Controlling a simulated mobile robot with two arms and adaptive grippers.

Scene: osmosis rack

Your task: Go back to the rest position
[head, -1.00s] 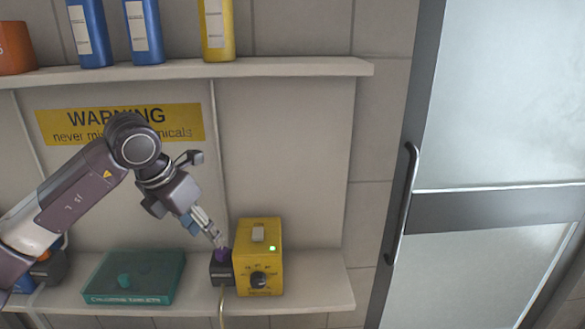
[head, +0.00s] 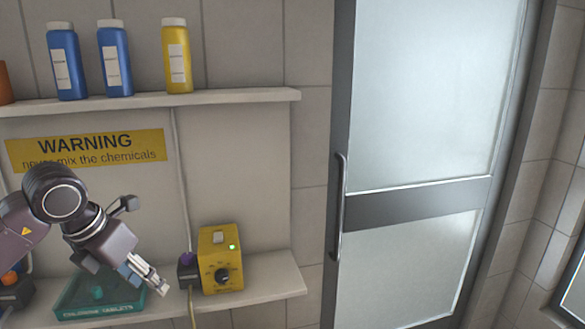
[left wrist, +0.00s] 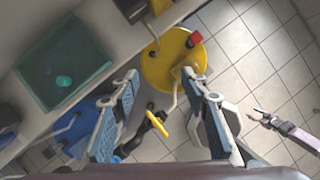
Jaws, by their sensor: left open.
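My left gripper (head: 146,277) is open and empty in the head view, to the left of a yellow control box (head: 220,260) with a dial and a lit green light. Between them a small dark box with a purple top (head: 188,270) stands on the lower shelf, apart from my fingers. In the left wrist view the two fingers of the left gripper (left wrist: 158,88) are spread, with nothing between them nearby; floor and a yellow round object lie far below. My right gripper is not clearly visible in the head view.
A teal chlorine tablets box (head: 85,303) sits on the lower shelf (head: 270,286), partly behind my arm; it also shows in the left wrist view (left wrist: 62,62). Blue and yellow bottles (head: 177,60) stand on the upper shelf (head: 240,98). A frosted glass door (head: 420,100) is at the right.

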